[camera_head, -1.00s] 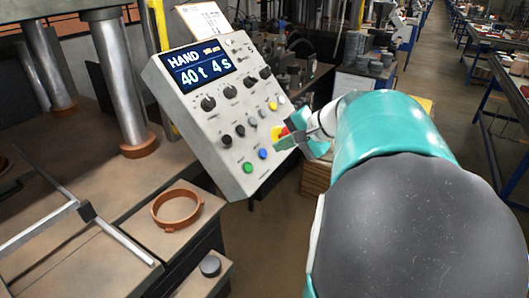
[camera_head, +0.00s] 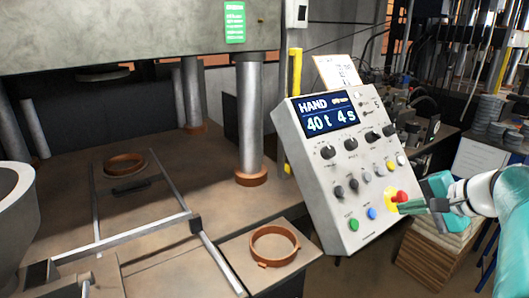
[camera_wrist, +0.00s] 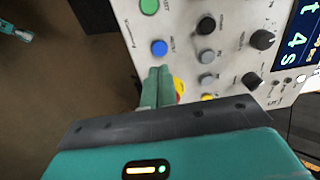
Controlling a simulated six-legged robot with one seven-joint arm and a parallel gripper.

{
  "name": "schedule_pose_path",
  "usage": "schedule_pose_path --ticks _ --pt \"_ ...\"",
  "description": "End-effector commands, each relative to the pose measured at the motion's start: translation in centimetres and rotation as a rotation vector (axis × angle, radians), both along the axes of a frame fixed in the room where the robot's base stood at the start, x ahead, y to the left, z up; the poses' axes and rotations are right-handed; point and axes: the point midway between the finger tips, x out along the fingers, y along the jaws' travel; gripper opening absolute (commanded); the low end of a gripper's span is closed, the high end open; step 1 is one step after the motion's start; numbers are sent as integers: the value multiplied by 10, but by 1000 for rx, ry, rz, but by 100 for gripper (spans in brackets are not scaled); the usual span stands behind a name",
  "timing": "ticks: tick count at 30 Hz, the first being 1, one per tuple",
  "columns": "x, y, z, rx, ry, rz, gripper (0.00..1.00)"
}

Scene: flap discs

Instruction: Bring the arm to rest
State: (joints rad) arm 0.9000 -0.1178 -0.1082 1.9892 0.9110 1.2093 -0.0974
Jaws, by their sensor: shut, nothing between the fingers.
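My gripper (camera_head: 404,208) is at the right in the head view, on my white and teal arm. Its green fingers are closed together and empty, with the tips close to the red button (camera_head: 402,197) with its yellow surround on the control panel (camera_head: 305,170). I cannot tell whether they touch the panel. In the wrist view my gripper (camera_wrist: 159,72) points at the panel beside the blue button (camera_wrist: 159,48) and partly hides the yellow and red button. The panel's display reads HAND, 40 t, 4 s.
The press bed (camera_head: 75,190) fills the left, with a brown ring (camera_head: 125,164) and a metal rail frame on it. Another ring (camera_head: 274,246) lies on a side stand. Steel columns (camera_head: 249,115) stand behind. A wooden stack (camera_head: 432,250) is below my gripper.

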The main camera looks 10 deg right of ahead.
Motion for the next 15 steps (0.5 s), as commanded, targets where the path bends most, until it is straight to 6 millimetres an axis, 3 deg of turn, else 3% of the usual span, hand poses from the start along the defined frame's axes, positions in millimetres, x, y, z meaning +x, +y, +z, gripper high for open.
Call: schedule_pose_path --ticks 2,5,10,15 --pt "1 7 -1 -8 7 14 0" --pt "4 33 -4 -48 36 72 0" --pt "0 114 -20 -207 125 269 0" --pt "-22 187 -41 -423 186 484 0"
